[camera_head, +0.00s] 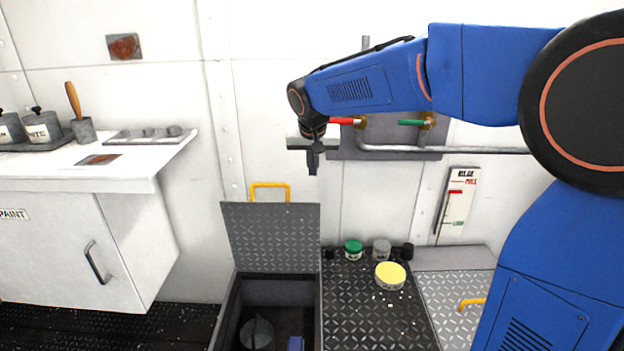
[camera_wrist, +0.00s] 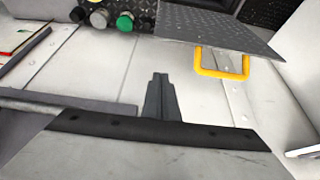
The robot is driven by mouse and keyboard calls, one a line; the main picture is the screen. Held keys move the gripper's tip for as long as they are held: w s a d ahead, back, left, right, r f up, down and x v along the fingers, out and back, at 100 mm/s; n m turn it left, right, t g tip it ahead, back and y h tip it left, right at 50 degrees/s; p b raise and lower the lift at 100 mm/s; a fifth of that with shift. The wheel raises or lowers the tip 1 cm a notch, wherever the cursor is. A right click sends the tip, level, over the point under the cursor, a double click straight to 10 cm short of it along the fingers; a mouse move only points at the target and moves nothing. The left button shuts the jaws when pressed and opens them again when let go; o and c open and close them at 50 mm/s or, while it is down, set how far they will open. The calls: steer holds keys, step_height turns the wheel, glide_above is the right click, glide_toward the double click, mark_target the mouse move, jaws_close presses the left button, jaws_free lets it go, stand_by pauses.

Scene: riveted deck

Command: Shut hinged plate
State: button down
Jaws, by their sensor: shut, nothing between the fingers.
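The hinged plate (camera_head: 272,236) is a grey tread-pattern hatch lid with a yellow handle (camera_head: 270,188) on its top edge. It stands raised, close to upright, at the back of an open floor bay (camera_head: 275,292). My gripper (camera_head: 313,172) is shut and empty, above and to the right of the plate, in front of the wall. In the wrist view my gripper (camera_wrist: 160,80) points down past the wall, and the plate (camera_wrist: 215,32) with its yellow handle (camera_wrist: 222,74) shows at the upper right, apart from the fingers.
A dark pot (camera_head: 257,334) and a blue item (camera_head: 296,343) lie in the bay. A white cabinet (camera_head: 85,225) is at left; a pipe (camera_head: 450,150) runs along the wall.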

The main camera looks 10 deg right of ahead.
mark_target(313, 207)
steer(key=a+x, duration=0.1)
steer(key=x, duration=0.8)
steer(key=shift+s+d+f, duration=0.1)
steer(key=shift+s+f, duration=0.05)
steer(key=shift+s, duration=0.85)
steer(key=shift+s+d+f, duration=0.1)
steer(key=shift+s+f, duration=0.05)
steer(key=shift+s, duration=0.85)
steer(key=shift+s+a, duration=0.1)
steer(key=shift+a, duration=0.05)
